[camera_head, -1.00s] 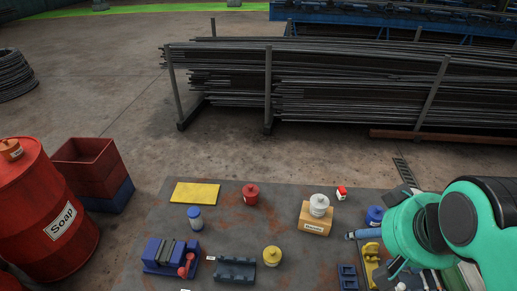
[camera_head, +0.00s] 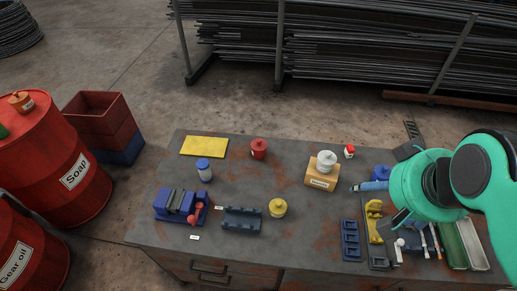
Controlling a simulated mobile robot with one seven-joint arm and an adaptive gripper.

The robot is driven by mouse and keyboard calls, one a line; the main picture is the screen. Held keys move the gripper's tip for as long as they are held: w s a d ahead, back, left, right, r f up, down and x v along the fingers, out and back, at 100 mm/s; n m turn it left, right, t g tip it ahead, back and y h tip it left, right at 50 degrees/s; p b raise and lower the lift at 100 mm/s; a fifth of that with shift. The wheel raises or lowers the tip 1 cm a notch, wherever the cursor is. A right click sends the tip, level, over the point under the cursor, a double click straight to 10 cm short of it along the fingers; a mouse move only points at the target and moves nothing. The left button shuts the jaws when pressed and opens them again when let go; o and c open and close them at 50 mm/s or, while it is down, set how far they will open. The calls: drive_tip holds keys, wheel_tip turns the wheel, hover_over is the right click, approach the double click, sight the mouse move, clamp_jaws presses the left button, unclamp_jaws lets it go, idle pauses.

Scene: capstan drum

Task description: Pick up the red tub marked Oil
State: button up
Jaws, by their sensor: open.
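A small red tub (camera_head: 258,149) with a knobbed lid stands upright near the back middle of the workbench (camera_head: 290,235). A pale mark shows on its left side, too small to read. My gripper (camera_head: 401,184) is at the right of the bench, well to the right of the red tub, and is open. My green arm hides part of the bench and of a blue tub (camera_head: 381,174) beside the gripper.
A yellow sheet (camera_head: 204,146), a blue-capped jar (camera_head: 204,170), a blue vise-like device (camera_head: 180,206), a dark blue rack (camera_head: 241,219) and a yellow tub (camera_head: 277,208) lie around. A white tub (camera_head: 326,161) stands on a wooden block (camera_head: 321,177). Drums (camera_head: 70,165) stand left.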

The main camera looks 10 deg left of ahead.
drive_tip(key=shift+w+r, duration=0.1)
drive_tip(key=n+g+b, duration=0.2)
drive_tip(key=n+g, duration=0.4)
drive_tip(key=n, duration=0.3)
hover_over(260, 139)
wheel_tip(260, 139, down, 30)
drive_tip(key=shift+f, duration=0.25)
drive_tip(key=shift+a+f, duration=0.15)
drive_tip(key=shift+f, duration=0.1)
drive_tip(key=shift+f, duration=0.1)
